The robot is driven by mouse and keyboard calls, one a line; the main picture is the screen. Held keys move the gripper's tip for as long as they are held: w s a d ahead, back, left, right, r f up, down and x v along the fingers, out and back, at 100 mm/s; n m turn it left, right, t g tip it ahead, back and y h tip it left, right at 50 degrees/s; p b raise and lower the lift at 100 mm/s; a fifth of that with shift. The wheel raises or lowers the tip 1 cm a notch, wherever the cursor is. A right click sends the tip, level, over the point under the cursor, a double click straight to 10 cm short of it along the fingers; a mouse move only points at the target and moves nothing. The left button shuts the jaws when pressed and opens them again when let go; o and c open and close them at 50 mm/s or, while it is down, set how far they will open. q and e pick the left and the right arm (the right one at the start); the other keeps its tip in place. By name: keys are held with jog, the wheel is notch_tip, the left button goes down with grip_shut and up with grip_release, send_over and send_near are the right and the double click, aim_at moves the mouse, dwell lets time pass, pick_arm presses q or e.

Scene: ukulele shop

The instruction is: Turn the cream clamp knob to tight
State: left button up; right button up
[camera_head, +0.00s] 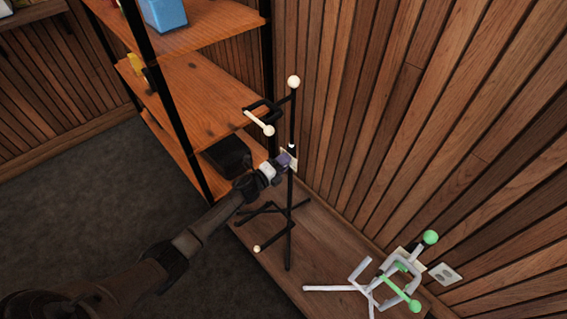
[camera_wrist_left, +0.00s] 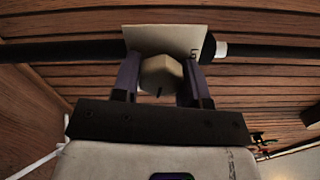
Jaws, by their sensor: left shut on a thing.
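The cream clamp knob (camera_wrist_left: 162,76) is a faceted cream piece with a small dark mark on its face. In the left wrist view it sits between the two fingers of my left gripper (camera_wrist_left: 162,88), which is shut on it. A cream plate (camera_wrist_left: 165,38) lies behind the knob, against a black pole (camera_wrist_left: 70,52). In the head view my left gripper (camera_head: 284,163) reaches the upright black stand (camera_head: 291,190) at mid height. There the knob is mostly hidden by the gripper. My right gripper is not in view.
A smaller white stand with green tips (camera_head: 390,281) stands right of the black stand on the wooden platform (camera_head: 325,262). A wooden shelf (camera_head: 195,85) with black posts is at the left. The slatted wall is close behind. Grey floor is open at the left.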

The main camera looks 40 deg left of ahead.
pick_arm(q)
jog(key=o, duration=0.9)
jog(key=s+a+p, duration=0.2)
jog(key=s+p, duration=0.3)
jog(key=s, duration=0.8)
jog(key=shift+s, duration=0.35)
